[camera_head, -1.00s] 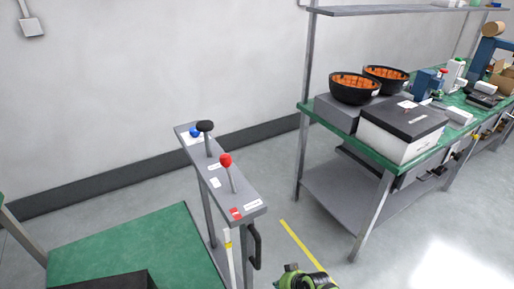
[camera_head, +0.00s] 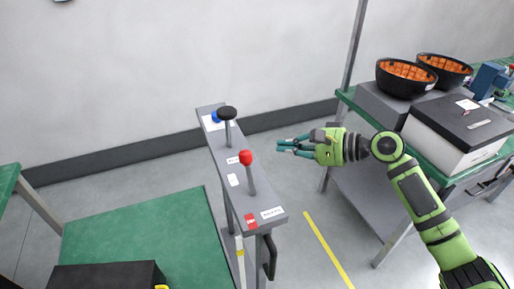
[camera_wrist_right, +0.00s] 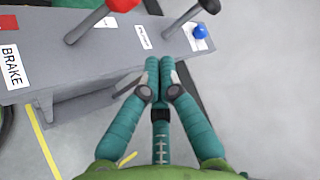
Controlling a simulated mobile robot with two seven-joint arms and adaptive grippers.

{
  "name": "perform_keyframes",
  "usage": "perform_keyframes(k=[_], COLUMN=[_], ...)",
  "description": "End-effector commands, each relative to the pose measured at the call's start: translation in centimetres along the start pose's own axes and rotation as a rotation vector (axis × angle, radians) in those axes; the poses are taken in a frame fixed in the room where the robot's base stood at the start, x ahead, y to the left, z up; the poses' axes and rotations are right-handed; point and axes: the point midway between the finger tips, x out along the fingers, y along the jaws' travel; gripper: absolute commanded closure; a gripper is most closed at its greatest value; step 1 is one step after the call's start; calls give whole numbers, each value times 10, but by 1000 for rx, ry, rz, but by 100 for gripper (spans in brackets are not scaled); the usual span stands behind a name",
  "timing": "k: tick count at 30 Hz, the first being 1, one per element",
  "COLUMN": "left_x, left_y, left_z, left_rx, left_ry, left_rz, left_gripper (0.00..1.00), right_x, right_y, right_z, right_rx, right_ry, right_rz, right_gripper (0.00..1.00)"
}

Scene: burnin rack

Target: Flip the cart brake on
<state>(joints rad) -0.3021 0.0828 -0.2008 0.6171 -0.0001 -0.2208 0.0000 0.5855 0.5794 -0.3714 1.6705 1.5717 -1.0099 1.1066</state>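The grey cart-handle panel (camera_head: 232,165) stands mid-view with two levers and a blue button (camera_head: 215,117). The red-knobbed lever (camera_head: 247,158) rises near its front end, beside a red label (camera_head: 251,221) and a white one. In the right wrist view, a label reading BRAKE (camera_wrist_right: 11,65) sits at that end, near the red knob (camera_wrist_right: 122,4). The black-knobbed lever (camera_head: 227,113) stands farther back. My right gripper (camera_head: 279,146) is to the right of the panel, apart from both levers; its teal fingertips (camera_wrist_right: 160,62) are together, with nothing between them. My left gripper is out of view.
A green cart deck (camera_head: 140,235) with a black box (camera_head: 110,276) lies left of the panel. A workbench (camera_head: 348,98) with two black-and-orange bowls and a white box stands right. A yellow floor line (camera_head: 328,250) runs between.

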Motion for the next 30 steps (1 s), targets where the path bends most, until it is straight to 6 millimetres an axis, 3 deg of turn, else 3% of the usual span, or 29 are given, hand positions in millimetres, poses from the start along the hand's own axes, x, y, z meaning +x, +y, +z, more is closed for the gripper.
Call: perform_keyframes(k=[10, 25, 30], left_x=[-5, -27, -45], left_y=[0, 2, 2], left_z=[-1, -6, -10], left_rx=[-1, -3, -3], left_ry=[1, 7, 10], left_rz=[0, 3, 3], left_gripper=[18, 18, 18], right_x=[13, 103, 85], right_y=[-2, -2, -3], right_z=[0, 0, 17], right_rx=[0, 0, -3], right_ry=[0, 2, 3], right_rz=[-4, -1, 0], right_gripper=[100, 100, 100])
